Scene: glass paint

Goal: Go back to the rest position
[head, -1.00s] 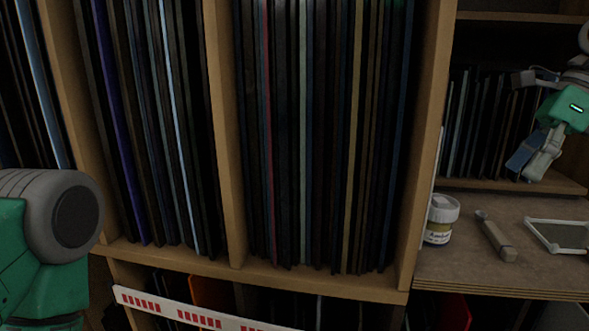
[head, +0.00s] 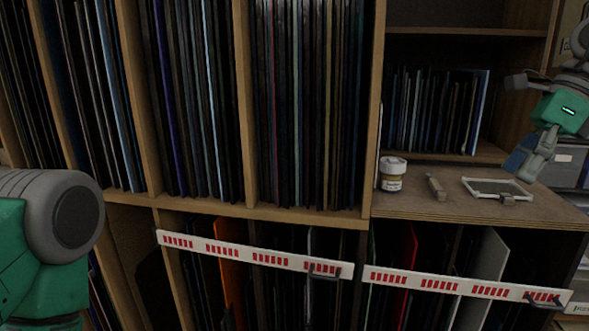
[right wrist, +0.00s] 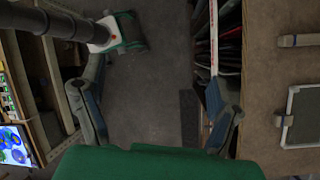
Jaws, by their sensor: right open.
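My right gripper (head: 523,168) is at the right of the head view, in front of the shelf unit and above the work surface. It points downward and looks empty. In the right wrist view its two fingers (right wrist: 152,78) stand wide apart, with only floor showing between them. Part of my left arm (head: 50,235) shows at the left edge of the head view. My left gripper is outside both views.
A wooden shelf (head: 250,110) of upright glass sheets fills the middle. Below it, red-and-white bars (head: 255,255) cross the lower racks. A work surface (head: 440,202) at right holds a white-lidded jar (head: 392,176), a small tool (head: 436,187) and a framed panel (head: 497,189).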

